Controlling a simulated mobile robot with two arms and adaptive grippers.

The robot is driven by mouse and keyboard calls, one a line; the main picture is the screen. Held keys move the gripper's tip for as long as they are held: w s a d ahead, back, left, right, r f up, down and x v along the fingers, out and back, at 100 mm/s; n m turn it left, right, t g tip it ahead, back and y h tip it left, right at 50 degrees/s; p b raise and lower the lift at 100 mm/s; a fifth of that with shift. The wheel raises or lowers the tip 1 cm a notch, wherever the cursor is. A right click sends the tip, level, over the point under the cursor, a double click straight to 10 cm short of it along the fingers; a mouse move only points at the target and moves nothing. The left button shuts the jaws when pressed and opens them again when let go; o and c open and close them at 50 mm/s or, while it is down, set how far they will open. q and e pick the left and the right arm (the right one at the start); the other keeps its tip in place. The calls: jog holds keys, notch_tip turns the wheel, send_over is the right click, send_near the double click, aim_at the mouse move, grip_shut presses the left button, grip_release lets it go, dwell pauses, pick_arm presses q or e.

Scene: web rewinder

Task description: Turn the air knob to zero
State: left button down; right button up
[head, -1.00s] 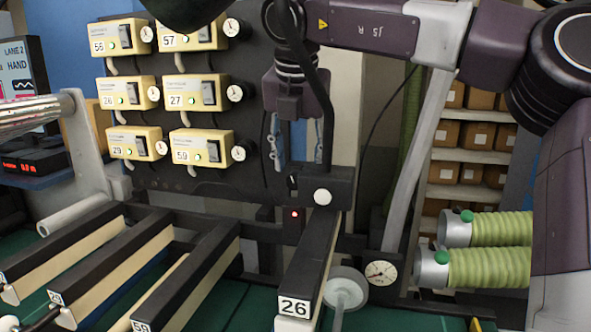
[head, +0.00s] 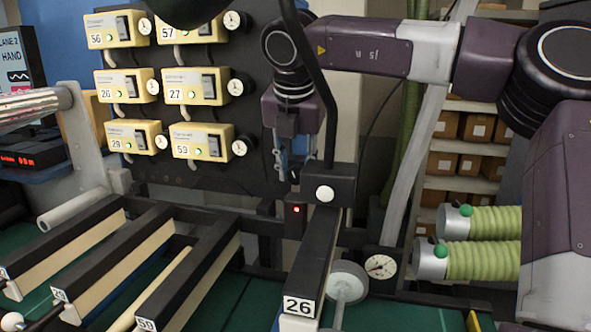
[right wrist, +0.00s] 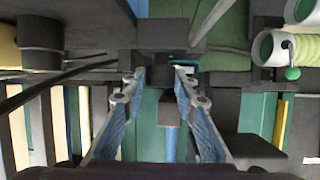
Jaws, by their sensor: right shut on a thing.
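My right gripper (head: 291,173) reaches down to the black box (head: 335,188) at the back end of the arm labelled 26. In the right wrist view its two blue-padded fingers (right wrist: 160,78) are closed in on a small dark part, which I take to be the air knob (right wrist: 161,76). The fingers hide most of the knob in the head view, and its setting cannot be read. A round white-faced gauge (head: 381,267) sits right of the arm; its reading is too small to tell. My left gripper is not in view.
A red light (head: 296,209) glows below the knob. A white round button (head: 324,194) faces front on the box, with a black post rising behind. Yellow numbered switch units (head: 202,141) hang on the panel at left. Green hoses (head: 484,259) stand at right.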

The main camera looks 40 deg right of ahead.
aim_at(294, 169)
jog(key=shift+w+a+g+h, duration=0.1)
jog(key=shift+g+h, duration=0.3)
jog(key=shift+h, duration=0.1)
jog(key=o, duration=1.2)
jog(key=shift+c, duration=0.2)
jog(key=shift+r, duration=0.15)
notch_tip(294, 169, up, 9)
jog(key=shift+f, duration=0.2)
jog(key=shift+r, duration=0.55)
